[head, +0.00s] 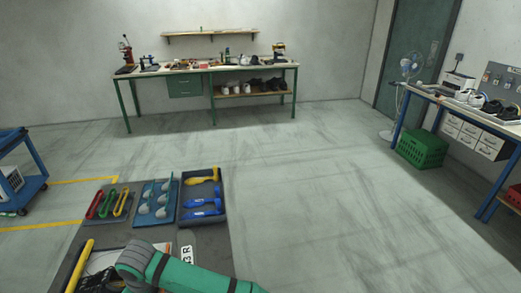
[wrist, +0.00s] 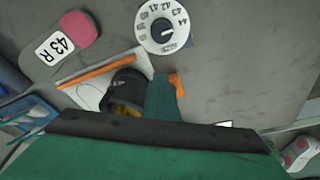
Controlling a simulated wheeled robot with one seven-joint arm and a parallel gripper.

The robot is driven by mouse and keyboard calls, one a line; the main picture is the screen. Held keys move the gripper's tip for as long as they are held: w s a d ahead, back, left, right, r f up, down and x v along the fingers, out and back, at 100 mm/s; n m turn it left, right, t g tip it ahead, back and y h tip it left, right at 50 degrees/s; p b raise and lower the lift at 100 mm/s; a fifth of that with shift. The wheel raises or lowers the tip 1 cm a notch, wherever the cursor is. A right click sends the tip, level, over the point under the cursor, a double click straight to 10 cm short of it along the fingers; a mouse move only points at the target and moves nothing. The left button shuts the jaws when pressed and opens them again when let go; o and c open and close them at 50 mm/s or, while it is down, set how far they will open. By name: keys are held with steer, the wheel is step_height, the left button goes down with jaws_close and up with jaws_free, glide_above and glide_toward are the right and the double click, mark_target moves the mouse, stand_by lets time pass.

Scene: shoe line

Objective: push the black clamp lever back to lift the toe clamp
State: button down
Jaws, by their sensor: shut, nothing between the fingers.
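In the wrist view the broad green body of my gripper, with a black edge, fills the bottom. A narrow green part, which looks like the shut fingers of my gripper (wrist: 160,98), reaches up from it at the middle. A dark rounded piece (wrist: 125,83) with a yellowish part under it sits just to the left; I cannot tell whether it belongs to the clamp. I cannot pick out the black clamp lever or the toe clamp for certain. In the head view my green arm hides the gripper and part of the work surface.
A white size dial (wrist: 162,26) and a pink piece labelled 43 R (wrist: 75,27) lie beyond the gripper, with an orange bar (wrist: 100,70) nearer. In the head view, trays with blue tools (head: 203,207) and grey pieces (head: 155,202) stand behind my arm. A yellow bar (head: 79,266) is left.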

steer(key=shift+s+a, duration=0.3)
steer(key=shift+a, duration=0.85)
steer(key=shift+s+a, duration=0.25)
steer(key=shift+a, duration=0.95)
steer(key=shift+s+a, duration=0.3)
steer(key=shift+a, duration=0.85)
steer(key=shift+d, duration=0.2)
steer(key=shift+w+d, duration=0.2)
steer(key=shift+d, duration=0.15)
steer(key=shift+s+d, duration=0.1)
steer(key=shift+d, duration=0.05)
steer(key=a+v, duration=0.2)
steer(key=v, duration=0.6)
steer(key=shift+w+r, duration=0.35)
steer(key=shift+r, duration=0.25)
steer(key=shift+d, duration=0.1)
